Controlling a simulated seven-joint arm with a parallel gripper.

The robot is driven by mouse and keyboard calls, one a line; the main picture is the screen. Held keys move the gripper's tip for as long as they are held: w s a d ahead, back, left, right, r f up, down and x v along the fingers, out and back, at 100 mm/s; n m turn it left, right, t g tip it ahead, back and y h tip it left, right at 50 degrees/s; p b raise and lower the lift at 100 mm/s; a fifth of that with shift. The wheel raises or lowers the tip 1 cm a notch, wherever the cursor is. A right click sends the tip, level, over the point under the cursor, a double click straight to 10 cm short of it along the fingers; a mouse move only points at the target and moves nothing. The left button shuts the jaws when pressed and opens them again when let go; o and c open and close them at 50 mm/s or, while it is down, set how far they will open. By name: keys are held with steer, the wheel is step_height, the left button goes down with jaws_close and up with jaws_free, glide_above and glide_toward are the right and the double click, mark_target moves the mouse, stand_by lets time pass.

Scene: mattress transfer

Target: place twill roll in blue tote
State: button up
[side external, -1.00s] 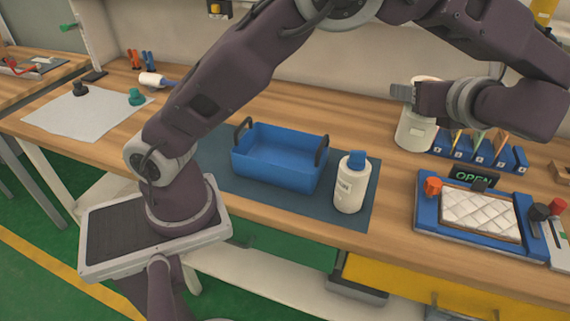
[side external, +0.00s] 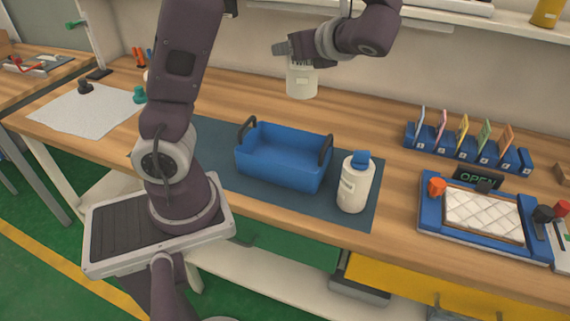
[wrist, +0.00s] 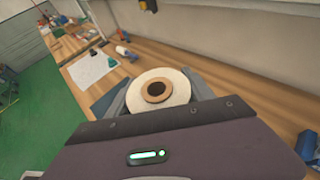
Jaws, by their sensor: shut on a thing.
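The twill roll (side external: 301,83) is a cream-white cylinder held upright in the air above the back of the bench, behind the blue tote. In the wrist view its top (wrist: 178,84) shows a white ring with a brown core. My gripper (side external: 296,58) is shut on the roll, with a finger on each side of it. The blue tote (side external: 283,170) stands on a dark mat, with two dark handles. Its visible inside is empty. The roll is apart from the tote and higher than it.
A white bottle with a blue cap (side external: 355,185) stands right of the tote. A blue card rack (side external: 465,150) and a blue tray with a quilted pad (side external: 484,216) are further right. A grey sheet (side external: 82,112) lies at left. The wooden bench behind the tote is clear.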

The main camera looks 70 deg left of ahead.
steer(key=shift+n+g, duration=0.3)
steer(key=s+f, duration=0.1)
steer(key=f, duration=0.6)
steer(key=s+a+f, duration=0.1)
steer(key=f, duration=0.6)
steer(key=s+a+f, duration=0.1)
steer(key=f, duration=0.6)
steer(key=shift+s+f, duration=0.15)
steer(key=shift+f, duration=0.15)
steer(key=o, duration=1.7)
steer(key=shift+o, duration=0.2)
